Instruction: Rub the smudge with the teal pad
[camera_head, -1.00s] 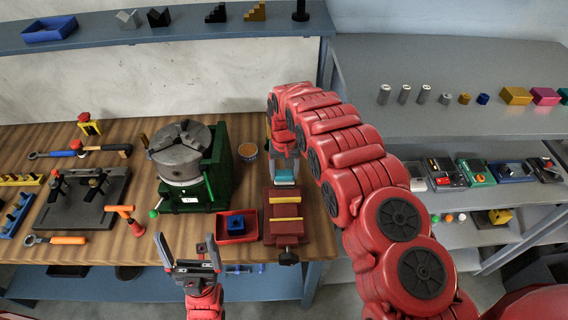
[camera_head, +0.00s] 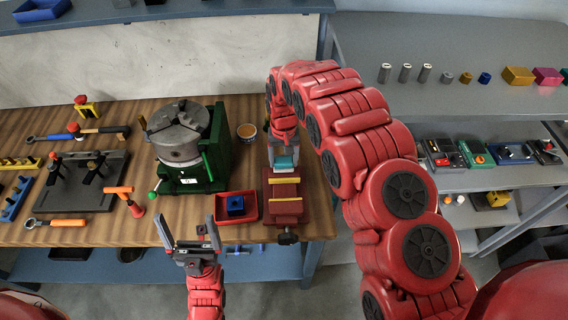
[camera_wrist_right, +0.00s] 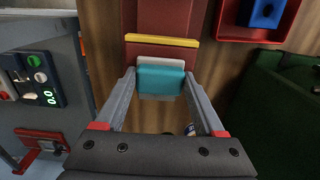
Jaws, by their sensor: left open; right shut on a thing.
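The teal pad (camera_head: 285,163) is in my right gripper (camera_head: 284,156). In the right wrist view the teal pad (camera_wrist_right: 160,80) sits between the two fingertips of the right gripper (camera_wrist_right: 158,84), with a pale grey part beside it. The pad is at the far end of a dark red vise (camera_head: 283,205) with yellow strips; I cannot tell whether it touches anything below. I cannot make out the smudge in either view; the pad or gripper may cover it. My left gripper (camera_head: 188,230) is open and empty in front of the bench edge.
A green machine with a grey chuck (camera_head: 177,140) stands left of the vise. A red tray (camera_head: 222,219) with a blue block (camera_head: 235,205) lies between them. A small round tin (camera_head: 246,131) is behind. Grey shelves (camera_head: 470,110) stand at the right.

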